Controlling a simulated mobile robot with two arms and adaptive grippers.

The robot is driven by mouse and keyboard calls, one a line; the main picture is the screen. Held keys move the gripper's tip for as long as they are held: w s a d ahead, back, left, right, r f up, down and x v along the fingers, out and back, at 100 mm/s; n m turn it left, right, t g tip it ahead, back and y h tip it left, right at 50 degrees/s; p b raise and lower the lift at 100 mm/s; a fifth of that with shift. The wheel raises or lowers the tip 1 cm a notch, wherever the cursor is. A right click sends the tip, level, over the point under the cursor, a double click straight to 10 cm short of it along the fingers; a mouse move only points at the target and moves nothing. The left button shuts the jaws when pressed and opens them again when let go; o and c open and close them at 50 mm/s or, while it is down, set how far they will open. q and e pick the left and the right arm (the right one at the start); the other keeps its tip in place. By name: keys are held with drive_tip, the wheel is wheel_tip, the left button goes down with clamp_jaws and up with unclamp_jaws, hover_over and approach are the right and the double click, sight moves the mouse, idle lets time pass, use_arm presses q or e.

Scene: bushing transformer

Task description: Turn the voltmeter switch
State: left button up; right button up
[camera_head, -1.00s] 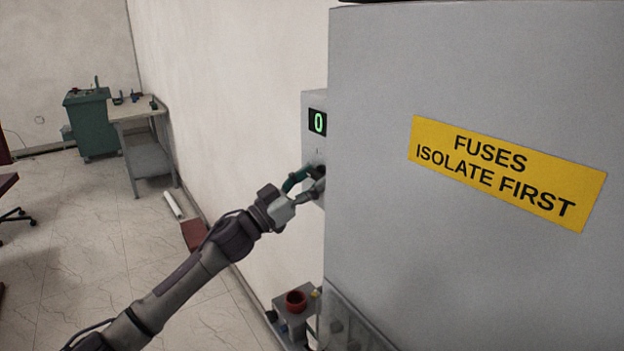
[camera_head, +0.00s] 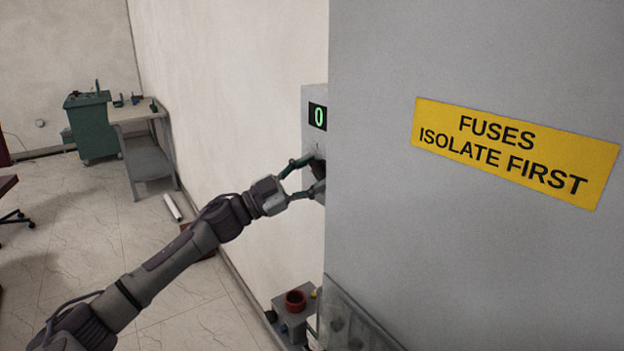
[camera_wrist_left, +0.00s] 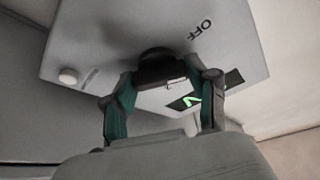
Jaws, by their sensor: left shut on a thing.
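The voltmeter box (camera_head: 313,143) is a grey box on the wall, partly hidden behind the large grey cabinet. Its display (camera_head: 318,117) shows a green 0. The dark switch knob (camera_head: 319,168) is below the display, largely hidden by my left gripper (camera_head: 312,176). In the left wrist view the dark round knob (camera_wrist_left: 160,66) sits between the fingers of my left gripper (camera_wrist_left: 161,78), which is shut on it. An OFF label (camera_wrist_left: 202,29) and part of the green-lit display (camera_wrist_left: 207,91) show near the knob. My right gripper is not in view.
The grey cabinet (camera_head: 470,250) with a yellow fuse warning label (camera_head: 515,153) fills the right side, close to my gripper. A low unit with a red ring (camera_head: 296,301) stands below. A white button (camera_wrist_left: 68,76) is on the box. A workbench (camera_head: 140,112) stands far left.

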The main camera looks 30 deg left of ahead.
use_arm(q)
drive_tip(key=m+g, duration=0.1)
drive_tip(key=m, duration=0.3)
drive_tip(key=shift+m+g+h, duration=0.3)
drive_tip(key=shift+g+h, duration=0.1)
drive_tip(key=shift+r+m+g, duration=0.1)
drive_tip(key=shift+m+g, duration=0.5)
drive_tip(key=shift+m, duration=0.8)
drive_tip(key=o, duration=1.2)
drive_tip(key=shift+c, duration=0.2)
drive_tip(key=v, duration=1.2)
